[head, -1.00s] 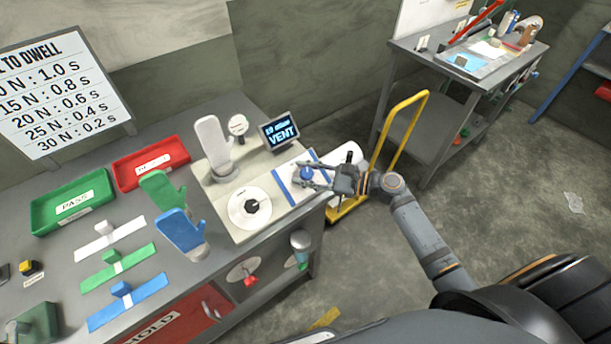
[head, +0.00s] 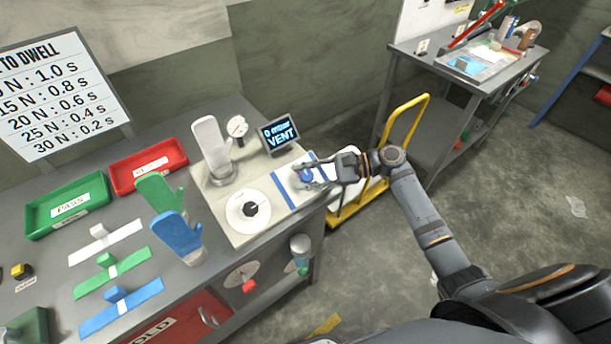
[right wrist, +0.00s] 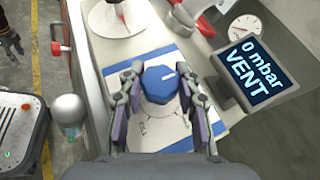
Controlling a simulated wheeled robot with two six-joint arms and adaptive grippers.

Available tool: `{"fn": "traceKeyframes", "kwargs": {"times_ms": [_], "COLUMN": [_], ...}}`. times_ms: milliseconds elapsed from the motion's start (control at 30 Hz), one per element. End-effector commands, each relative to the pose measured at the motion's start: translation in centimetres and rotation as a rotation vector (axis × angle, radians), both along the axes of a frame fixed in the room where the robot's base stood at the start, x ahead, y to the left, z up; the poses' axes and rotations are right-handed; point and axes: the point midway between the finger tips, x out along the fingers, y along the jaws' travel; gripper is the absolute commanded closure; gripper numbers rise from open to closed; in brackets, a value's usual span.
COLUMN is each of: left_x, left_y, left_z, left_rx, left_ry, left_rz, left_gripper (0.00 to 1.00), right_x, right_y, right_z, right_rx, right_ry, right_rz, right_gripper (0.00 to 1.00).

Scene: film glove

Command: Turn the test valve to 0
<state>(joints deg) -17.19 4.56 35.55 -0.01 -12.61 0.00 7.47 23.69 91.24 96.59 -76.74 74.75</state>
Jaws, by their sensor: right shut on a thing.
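A blue valve knob (head: 306,175) stands on a white plate with a blue border (head: 287,184), at the right end of the bench fixture. The right wrist view shows the knob (right wrist: 159,84) close up, its white pointer mark toward the upper right of the picture. My right gripper (right wrist: 160,95) is shut on the knob, a finger on each side. The plate's markings are partly hidden by the fingers, so I cannot read the pointer's setting. The display (right wrist: 258,74) reads "0 mbar VENT".
A white dial with a black knob (head: 250,209) lies left of the plate. Behind are an upright white glove form (head: 211,143) and a round gauge (head: 237,126). Green and blue gloves (head: 177,237) stand further left. A yellow-handled trolley (head: 405,121) is beside the bench.

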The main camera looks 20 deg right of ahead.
Motion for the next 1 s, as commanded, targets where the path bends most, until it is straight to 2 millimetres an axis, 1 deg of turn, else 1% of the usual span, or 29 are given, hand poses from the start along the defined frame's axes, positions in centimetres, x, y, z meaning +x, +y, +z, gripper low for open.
{"fn": "traceKeyframes", "kwargs": {"times_ms": [200,233,400,667,767,867,1000], "left_x": [0.0,0.0,0.0,0.0,-0.1,-0.1,0.0], "left_y": [0.0,0.0,0.0,0.1,0.2,0.2,0.1], "left_z": [0.0,0.0,0.0,0.0,0.0,0.0,0.0], "left_rx": [0.000,0.000,0.000,0.002,0.003,0.002,0.001], "left_ry": [0.000,0.000,0.000,0.001,0.001,0.001,0.000], "left_rz": [0.000,0.000,0.000,0.000,-0.001,0.000,0.000], "left_gripper": [0.63,0.63,0.63,0.63,0.63,0.63,0.63], "right_x": [0.0,0.0,0.0,0.0,-0.2,-0.6,-1.5], "right_y": [0.0,0.0,0.0,0.0,-0.5,-2.2,-5.4], "right_z": [0.0,0.0,0.0,0.0,0.1,0.4,1.2], "right_rx": [-0.001,-0.001,0.000,0.000,-0.002,-0.006,-0.008], "right_ry": [-0.002,-0.002,-0.001,0.000,0.000,0.002,0.003], "right_rz": [0.000,0.000,0.000,-0.001,-0.001,-0.001,-0.001], "right_gripper": [0.98,0.65,0.42,0.42,0.42,0.42,0.42]}}
